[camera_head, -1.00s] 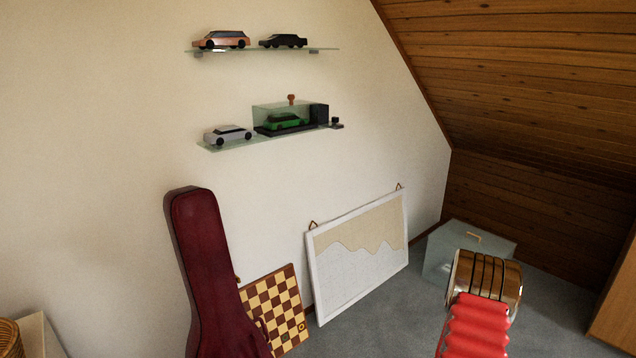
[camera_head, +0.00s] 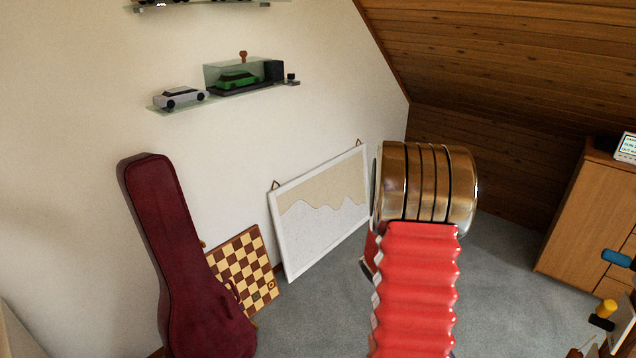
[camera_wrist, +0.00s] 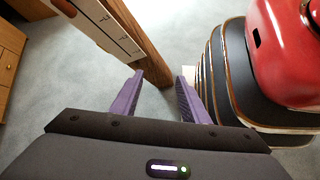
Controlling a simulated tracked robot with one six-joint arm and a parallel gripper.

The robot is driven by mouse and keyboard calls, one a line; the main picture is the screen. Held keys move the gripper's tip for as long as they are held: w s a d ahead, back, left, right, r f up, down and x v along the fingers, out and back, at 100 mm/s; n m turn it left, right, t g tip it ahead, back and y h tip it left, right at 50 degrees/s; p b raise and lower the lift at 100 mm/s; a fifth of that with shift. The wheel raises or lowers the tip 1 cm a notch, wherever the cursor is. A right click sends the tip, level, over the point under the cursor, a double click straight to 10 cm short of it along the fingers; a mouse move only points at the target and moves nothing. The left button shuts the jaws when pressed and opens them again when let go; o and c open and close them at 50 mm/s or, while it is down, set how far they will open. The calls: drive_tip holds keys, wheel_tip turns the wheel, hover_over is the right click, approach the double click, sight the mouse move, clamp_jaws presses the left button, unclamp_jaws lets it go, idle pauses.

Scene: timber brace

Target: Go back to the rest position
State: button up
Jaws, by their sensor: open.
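My gripper (camera_wrist: 160,92) shows in the wrist view with its two purple fingers apart and nothing between them. Grey carpet (camera_wrist: 160,102) shows past the fingertips. My arm, with a red ribbed sleeve and a banded metal joint, rises in the right half of the head view, where the gripper itself cannot be made out. My own red and black body parts fill the right side of the wrist view.
A maroon guitar case (camera_head: 180,260), a chessboard (camera_head: 245,270) and a white-framed picture (camera_head: 325,215) lean by the wall. A glass shelf (camera_head: 225,95) holds model cars. A wooden cabinet (camera_head: 580,220) stands right. Carpet (camera_head: 310,310) is free between.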

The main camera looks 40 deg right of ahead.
drive_tip(key=w+a+r+m+t, duration=0.1)
drive_tip(key=w+a+r+t, duration=0.3)
drive_tip(key=w+a+r, duration=0.4)
drive_tip(key=w+a+r+m+t, duration=0.1)
drive_tip(key=w+a+r+t, duration=0.35)
drive_tip(key=a, duration=0.55)
drive_tip(key=a+r+n+t+y, duration=0.1)
drive_tip(key=a+r+n+t, duration=0.2)
drive_tip(key=a+r, duration=0.9)
drive_tip(key=a+t, duration=0.3)
drive_tip(key=a, duration=0.1)
drive_tip(key=shift+w, duration=0.4)
drive_tip(key=shift+t, duration=0.25)
drive_tip(key=shift+c, duration=0.2)
